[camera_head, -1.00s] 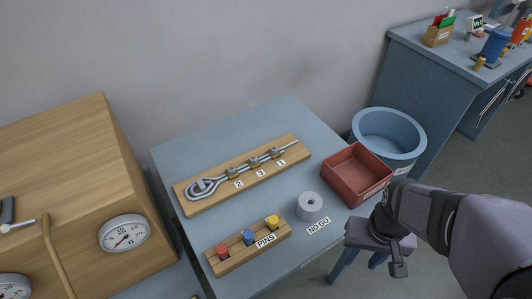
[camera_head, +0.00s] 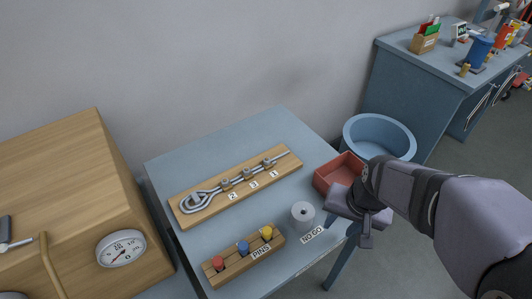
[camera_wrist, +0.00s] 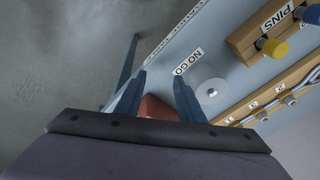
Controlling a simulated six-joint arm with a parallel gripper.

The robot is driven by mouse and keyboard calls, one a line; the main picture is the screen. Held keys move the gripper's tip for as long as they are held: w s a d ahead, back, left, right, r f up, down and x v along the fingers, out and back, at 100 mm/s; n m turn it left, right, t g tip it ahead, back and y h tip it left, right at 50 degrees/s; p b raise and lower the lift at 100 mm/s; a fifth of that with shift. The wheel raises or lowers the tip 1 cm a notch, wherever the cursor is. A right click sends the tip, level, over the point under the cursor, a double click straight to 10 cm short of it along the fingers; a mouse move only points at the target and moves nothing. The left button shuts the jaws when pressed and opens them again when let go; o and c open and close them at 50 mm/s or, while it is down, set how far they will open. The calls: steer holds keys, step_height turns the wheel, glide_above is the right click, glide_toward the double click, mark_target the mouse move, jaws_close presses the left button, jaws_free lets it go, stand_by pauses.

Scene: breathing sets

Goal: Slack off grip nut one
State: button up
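A wooden board (camera_head: 186,218) on the blue table holds a looped grey cable (camera_head: 201,199) with three clamps, marked 2, 3 and 1 from left to right. The clamp at label 1 (camera_head: 268,163) is nearest the cable's free end; its nut is too small to make out. Part of the board (camera_wrist: 303,73) shows at the right of the wrist view. My gripper (camera_wrist: 158,78) is open and empty, its two fingers apart. In the head view my gripper (camera_head: 364,238) is off the table's right front edge, apart from the board.
A pin block (camera_head: 243,264) stands in front. A blue bin (camera_head: 378,132) is behind the tray.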

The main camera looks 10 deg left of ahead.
steer(key=w+a+r+p, duration=0.3)
steer(key=w+a+r, duration=0.2)
steer(key=w+a, duration=0.4)
steer(key=n+t+h+p, duration=0.1)
steer(key=t+p, duration=0.2)
glide_toward(267, 160)
steer(key=shift+p+x, duration=1.2)
steer(key=shift+x, duration=2.65)
steer(key=shift+a, duration=0.1)
jaws_close()
